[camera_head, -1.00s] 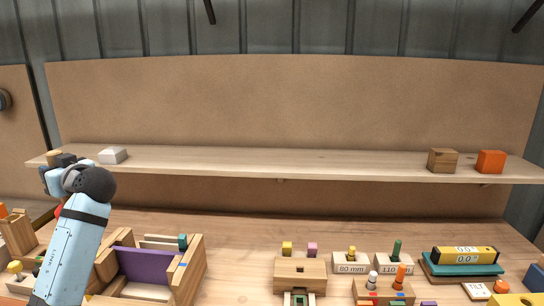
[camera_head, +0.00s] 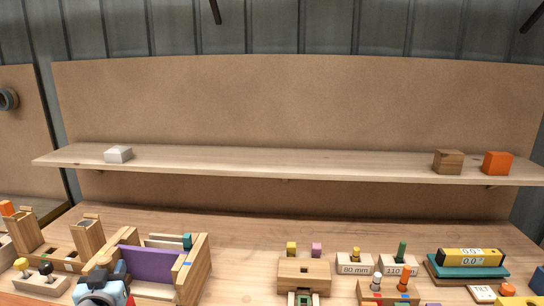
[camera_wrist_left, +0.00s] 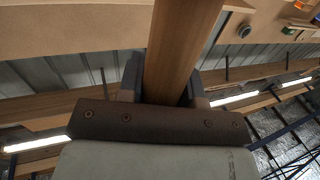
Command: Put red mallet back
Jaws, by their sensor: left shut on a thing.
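My left gripper (camera_head: 103,287) is low at the bottom left of the head view, in front of the purple-panelled wooden box. In the left wrist view its two fingers are shut on a plain wooden bar, which looks like the handle of the red mallet (camera_wrist_left: 181,45). The mallet's red head is not clearly visible; a small red patch shows beside the gripper at the bottom edge of the head view. A wooden stand with two uprights (camera_head: 88,238) is left of and behind the gripper. My right gripper is not in view.
The wooden box with the purple panel (camera_head: 150,265) is close on the right of the gripper. A small block with knobs (camera_head: 42,283) lies to its left. Above, a long shelf (camera_head: 280,162) carries a white block (camera_head: 118,154). Gauges and blocks fill the table's right side.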

